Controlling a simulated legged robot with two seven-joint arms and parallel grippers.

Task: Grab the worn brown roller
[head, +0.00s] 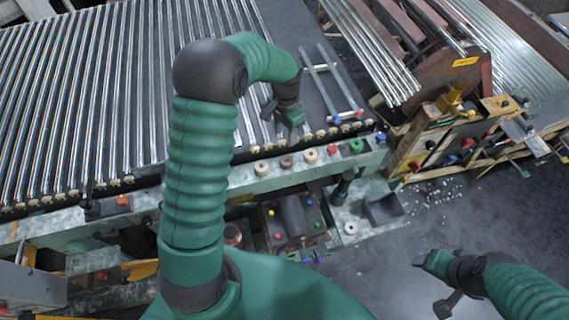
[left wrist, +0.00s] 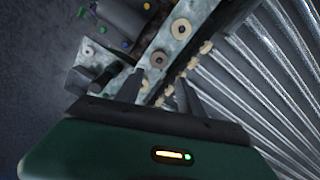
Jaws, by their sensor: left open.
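The worn brown roller (head: 286,162) is a small round piece on the pale green rail, between two cream rollers (head: 261,168) (head: 310,156). In the left wrist view a brownish roller (left wrist: 159,59), apparently the same one, lies just beyond the fingertips. My left gripper (head: 287,122) is above the rack edge, behind the roller in the head view. It is open and empty; its two dark fingers (left wrist: 157,88) are apart and show no contact with the roller. My right gripper (head: 428,270) hangs over the floor at lower right, away from the rail; its jaws are unclear.
Red (head: 332,150), green (head: 356,146) and blue (head: 381,137) pieces stand farther right on the rail. A dark motor-like block (head: 292,218) sits in front. Open floor (head: 400,270) lies at lower right.

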